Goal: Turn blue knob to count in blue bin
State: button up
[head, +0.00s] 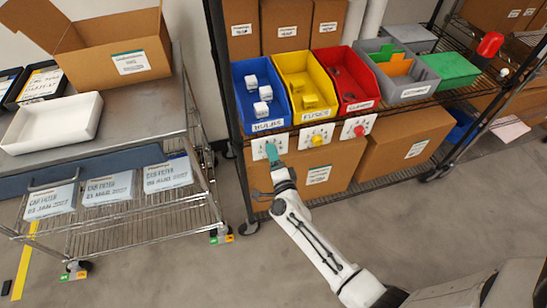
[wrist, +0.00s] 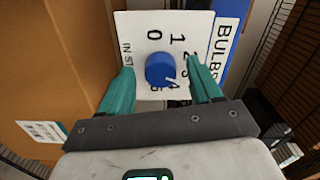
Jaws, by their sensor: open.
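The blue bin (head: 244,70), labelled BULBS, stands at the left of the shelf with three white boxes (head: 263,92) visible in it. The blue knob (wrist: 159,69) sits on a white dial plate (wrist: 137,28) below that bin. Its white pointer is toward the lower right, at about the 4. My gripper (wrist: 160,67) is open, with one teal finger on each side of the knob and gaps showing between. In the head view my gripper (head: 272,154) is in front of the plate and hides the knob.
Yellow (head: 290,66) and red (head: 337,65) bins stand beside the blue one, with yellow (head: 317,139) and red (head: 359,131) knobs below. Cardboard boxes (head: 402,146) fill the lower shelf. A wire cart (head: 115,228) stands left. Floor in front is clear.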

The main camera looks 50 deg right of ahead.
jog(key=v, duration=1)
jog(key=shift+s+a, duration=0.3)
jog(key=a+r+n+g+y, duration=0.2)
jog(key=a+n+g+y, duration=0.1)
jog(key=a+n+y, duration=1.25)
jog(key=s+d+r+n+g+h, duration=0.1)
jog(key=s+d+n+g+h, duration=0.1)
jog(key=s+g, duration=0.3)
jog(key=s+d+r+n+g+h, duration=0.1)
jog(key=s+d+n+g+h, duration=0.2)
jog(key=s, duration=0.9)
jog(key=d+n+g, duration=0.1)
jog(key=n+g, duration=0.1)
jog(key=g, duration=0.1)
jog(key=shift+s+d+h, duration=0.2)
jog(key=shift+d+h, duration=0.15)
